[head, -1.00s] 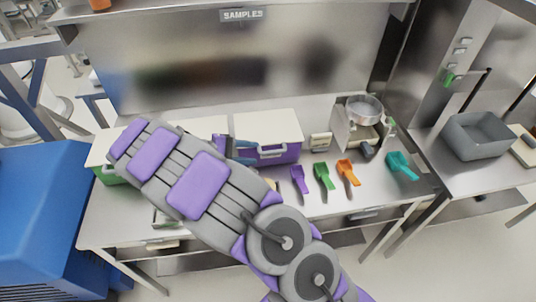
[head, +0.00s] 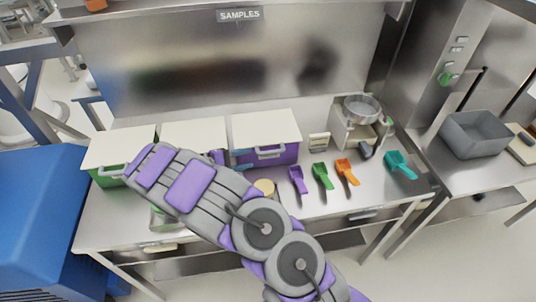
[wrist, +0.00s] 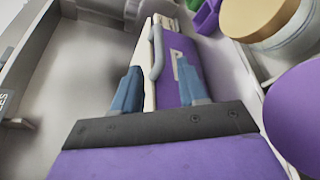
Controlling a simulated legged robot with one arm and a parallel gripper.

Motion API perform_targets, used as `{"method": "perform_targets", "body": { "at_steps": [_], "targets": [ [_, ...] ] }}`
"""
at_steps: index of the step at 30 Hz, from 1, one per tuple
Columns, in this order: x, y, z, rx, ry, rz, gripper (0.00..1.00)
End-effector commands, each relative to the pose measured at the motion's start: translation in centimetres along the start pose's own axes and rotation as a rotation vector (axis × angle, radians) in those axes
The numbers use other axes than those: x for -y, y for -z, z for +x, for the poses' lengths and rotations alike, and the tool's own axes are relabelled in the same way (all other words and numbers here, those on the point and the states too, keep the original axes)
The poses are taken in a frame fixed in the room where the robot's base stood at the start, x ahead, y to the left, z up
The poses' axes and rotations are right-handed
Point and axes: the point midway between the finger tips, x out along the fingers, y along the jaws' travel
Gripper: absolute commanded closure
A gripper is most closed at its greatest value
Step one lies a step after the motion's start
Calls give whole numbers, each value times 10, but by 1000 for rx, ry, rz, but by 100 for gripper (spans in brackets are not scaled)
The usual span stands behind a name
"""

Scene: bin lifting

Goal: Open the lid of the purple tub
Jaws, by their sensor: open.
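The purple tub (head: 280,158) stands on the steel bench with a white lid (head: 265,125) lying flat and closed on top. A pale handle (head: 270,153) sits at its front edge. In the wrist view the tub's purple front (wrist: 185,68) carries a letter P, and the grey handle (wrist: 157,52) runs beside the lid's edge. My gripper (wrist: 158,85) is open and empty, its two blue fingers apart, with the handle and tub front showing ahead between them. In the head view my arm hides most of my gripper, just left of the tub's front.
A green tub (head: 108,180) and a middle tub with a white lid (head: 195,133) stand to the left. Purple (head: 298,179), green (head: 322,175), orange (head: 347,171) and teal (head: 401,164) scoops lie right. A round tan lid (head: 264,187) is near my arm.

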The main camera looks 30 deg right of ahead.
Motion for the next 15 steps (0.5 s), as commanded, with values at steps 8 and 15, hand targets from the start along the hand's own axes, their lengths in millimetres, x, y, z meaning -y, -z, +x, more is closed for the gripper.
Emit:
{"method": "perform_targets", "body": {
  "at_steps": [8,15],
  "targets": [
    [2,0,55,5,1,-2,58],
    [1,1,86,-1,0,-1,58]
  ]
}}
